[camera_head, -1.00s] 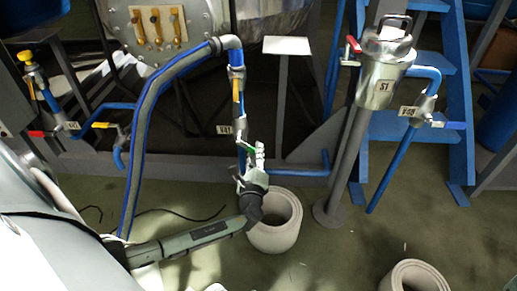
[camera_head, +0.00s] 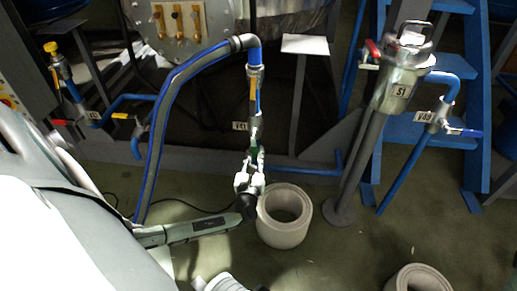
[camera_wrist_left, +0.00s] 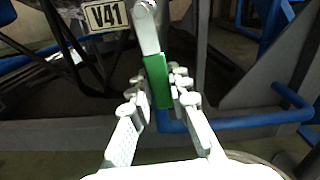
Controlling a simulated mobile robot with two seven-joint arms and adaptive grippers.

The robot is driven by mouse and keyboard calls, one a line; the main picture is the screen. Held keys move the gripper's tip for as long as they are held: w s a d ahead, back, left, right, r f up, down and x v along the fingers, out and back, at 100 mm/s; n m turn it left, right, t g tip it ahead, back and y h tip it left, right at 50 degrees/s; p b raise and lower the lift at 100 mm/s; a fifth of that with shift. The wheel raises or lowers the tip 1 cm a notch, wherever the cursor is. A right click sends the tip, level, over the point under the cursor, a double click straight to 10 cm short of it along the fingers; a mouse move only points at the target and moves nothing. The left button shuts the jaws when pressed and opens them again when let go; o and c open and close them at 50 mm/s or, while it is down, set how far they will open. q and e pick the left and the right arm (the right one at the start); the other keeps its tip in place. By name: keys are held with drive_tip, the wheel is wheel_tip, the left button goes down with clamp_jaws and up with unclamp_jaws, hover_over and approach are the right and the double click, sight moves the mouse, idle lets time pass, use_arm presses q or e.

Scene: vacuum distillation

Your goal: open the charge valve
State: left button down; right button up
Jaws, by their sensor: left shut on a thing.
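The valve tagged V41 sits low on a vertical pipe (camera_head: 254,92) below the hose bend. Its green lever handle (camera_head: 255,157) hangs almost in line with the pipe. My left gripper (camera_head: 250,176) reaches it from below, fingers pointing up. In the left wrist view the green handle (camera_wrist_left: 157,80) stands between the finger pads of the left gripper (camera_wrist_left: 161,86), which is shut on it. The V41 tag (camera_wrist_left: 105,15) is at upper left there. The valve body is partly out of that frame.
A pale hollow cylinder (camera_head: 285,225) stands on the floor just right of the left gripper. The steel vessel S1 (camera_head: 398,82) on its post is further right, with a red-handled valve (camera_head: 373,48). The blue hose (camera_head: 160,125) arches on the left.

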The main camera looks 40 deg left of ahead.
use_arm(q)
drive_tip(key=shift+s+a+m, duration=0.15)
drive_tip(key=shift+m, duration=0.15)
drive_tip(key=c, duration=1.4)
unclamp_jaws()
drive_tip(key=v, duration=0.7)
drive_tip(key=shift+s+d, duration=0.2)
